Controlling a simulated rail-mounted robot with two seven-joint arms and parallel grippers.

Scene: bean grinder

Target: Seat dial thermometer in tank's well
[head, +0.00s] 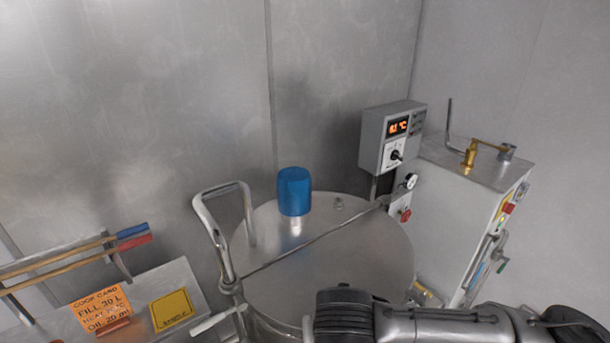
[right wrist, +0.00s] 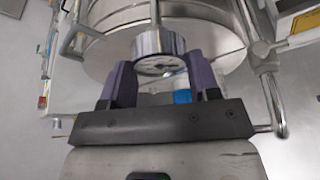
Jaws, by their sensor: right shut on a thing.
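The steel tank (head: 335,255) stands at the centre of the head view, under a round flat lid with a bar across it. It fills the top of the right wrist view (right wrist: 105,52). My right gripper (right wrist: 158,66) is shut on the dial thermometer (right wrist: 158,46), a round metal head between its two purple fingers. A thin stem runs from the head toward the tank. The thermometer is hidden in the head view, where my right arm crosses the bottom right. I cannot make out the tank's well or whether the stem touches the tank. My left gripper is not in view.
A blue cap (head: 294,192) stands on the lid and a bent pipe handle (head: 205,215) rises at its left. A control box (head: 385,140) and a grey cabinet (head: 470,200) stand at the right. An orange card (head: 100,308) and a yellow card (head: 172,309) are at the left.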

